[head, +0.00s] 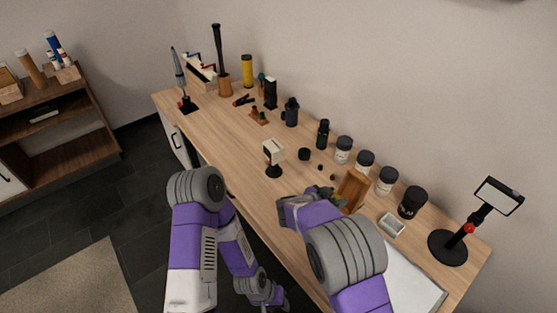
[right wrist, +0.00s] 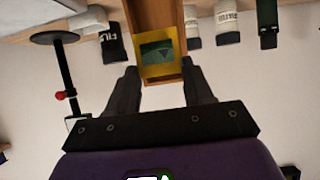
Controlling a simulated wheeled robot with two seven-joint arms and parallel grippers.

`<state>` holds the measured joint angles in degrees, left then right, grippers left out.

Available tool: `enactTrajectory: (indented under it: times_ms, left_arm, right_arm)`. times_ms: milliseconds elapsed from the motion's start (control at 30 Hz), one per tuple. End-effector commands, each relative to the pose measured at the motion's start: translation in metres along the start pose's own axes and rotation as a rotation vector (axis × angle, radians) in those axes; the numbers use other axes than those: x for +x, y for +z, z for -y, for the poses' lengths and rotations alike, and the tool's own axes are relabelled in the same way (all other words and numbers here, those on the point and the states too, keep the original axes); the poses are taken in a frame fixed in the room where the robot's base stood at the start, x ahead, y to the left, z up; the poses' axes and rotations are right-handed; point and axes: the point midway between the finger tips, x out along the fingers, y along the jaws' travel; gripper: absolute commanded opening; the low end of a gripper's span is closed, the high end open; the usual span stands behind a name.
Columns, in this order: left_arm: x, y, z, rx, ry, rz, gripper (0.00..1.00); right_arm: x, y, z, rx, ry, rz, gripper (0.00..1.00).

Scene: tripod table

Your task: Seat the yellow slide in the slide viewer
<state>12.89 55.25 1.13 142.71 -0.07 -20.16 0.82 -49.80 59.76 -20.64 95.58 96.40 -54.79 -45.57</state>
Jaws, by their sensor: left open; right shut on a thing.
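The yellow slide (right wrist: 158,70), with a dark green picture in its middle, is between the fingertips of my right gripper (right wrist: 159,66), which is shut on it. The slide overlaps the open wooden tray (right wrist: 172,14); I cannot tell whether it still touches it. In the head view my right gripper (head: 335,199) is beside this tray (head: 352,188), and my arm hides the slide. A small cream box on a black stand, apparently the slide viewer (head: 273,151), stands left of my right gripper. My left gripper (head: 270,296) is open, low at the table's near side, small in view.
Several lidded jars (head: 365,161) line the back, right of a black bottle (head: 323,134). Small dark pieces lie near the tray. Table around the viewer is mostly clear.

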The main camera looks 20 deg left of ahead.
Motion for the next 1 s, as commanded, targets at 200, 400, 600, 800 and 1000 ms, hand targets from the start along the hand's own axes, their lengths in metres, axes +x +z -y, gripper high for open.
enactTrajectory:
  times_ms: [200,400,600,800,1000]
  left_arm:
    - [0.0,0.0,0.0,0.0,0.0,0.0,0.43]
    - [0.0,0.0,0.0,0.0,0.0,0.0,0.43]
    - [0.0,0.0,0.0,0.0,0.0,0.0,0.43]
    - [0.0,0.0,0.0,0.0,0.0,0.0,0.43]
    - [0.0,0.0,0.0,0.0,0.0,0.0,0.43]
  right_arm:
    - [0.0,0.0,0.0,0.0,0.0,0.0,0.23]
    - [0.0,0.0,0.0,0.0,0.0,0.0,0.23]
    - [0.0,0.0,0.0,0.0,0.0,0.0,0.23]
    - [0.002,-0.007,-0.007,-0.003,-0.003,-0.005,0.23]
    - [0.008,-0.035,-0.04,-0.022,-0.022,-0.02,0.23]
